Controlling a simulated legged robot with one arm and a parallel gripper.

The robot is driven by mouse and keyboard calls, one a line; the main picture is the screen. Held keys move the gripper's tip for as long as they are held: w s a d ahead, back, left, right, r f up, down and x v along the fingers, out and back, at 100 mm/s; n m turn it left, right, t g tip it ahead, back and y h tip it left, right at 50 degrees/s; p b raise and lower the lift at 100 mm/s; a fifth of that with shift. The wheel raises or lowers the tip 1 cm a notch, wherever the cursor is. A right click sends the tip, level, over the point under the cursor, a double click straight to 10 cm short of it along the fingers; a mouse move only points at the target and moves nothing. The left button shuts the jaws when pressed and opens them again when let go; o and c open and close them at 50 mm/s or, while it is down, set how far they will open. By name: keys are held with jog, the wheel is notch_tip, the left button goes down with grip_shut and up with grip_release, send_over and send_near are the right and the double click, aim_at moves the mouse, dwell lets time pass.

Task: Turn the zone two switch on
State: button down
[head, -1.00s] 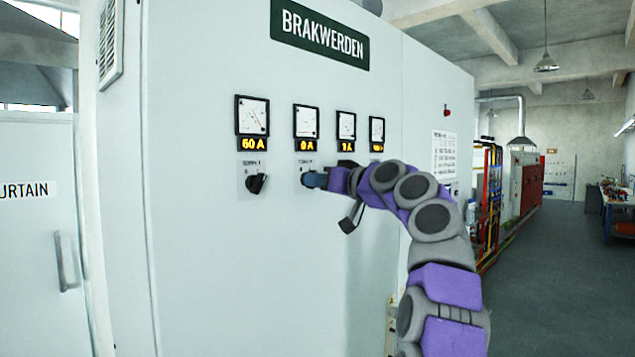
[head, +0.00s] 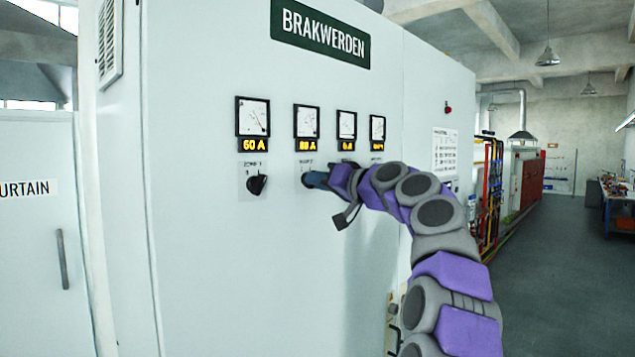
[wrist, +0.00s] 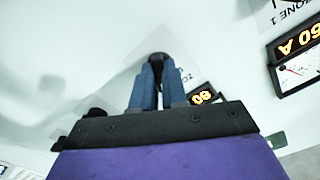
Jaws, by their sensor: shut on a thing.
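The zone two switch is a dark rotary knob on the pale cabinet front, second from the left. In the wrist view its dark top (wrist: 159,58) shows between the tips of my blue fingers. My gripper (head: 308,180) is shut on this knob, and it also shows in the wrist view (wrist: 159,74). My fingers hide most of the knob, so its angle is hard to read. Above it, the second meter (head: 307,121) has a lit display (head: 307,144) with a two-digit amp reading, its digits blurred.
The zone one knob (head: 257,184) is just left, under a meter (head: 253,117) reading 60 A. Two more meters (head: 346,125) (head: 377,129) are to the right. Open floor (head: 560,270) lies to the right.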

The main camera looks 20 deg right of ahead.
jog(key=c, duration=1.2)
grip_release()
jog(key=shift+d, duration=0.25)
jog(key=shift+o, duration=0.2)
jog(key=shift+s, duration=0.15)
jog(key=b+v, duration=0.1)
jog(key=v, duration=1.6)
jog(key=shift+d, duration=0.1)
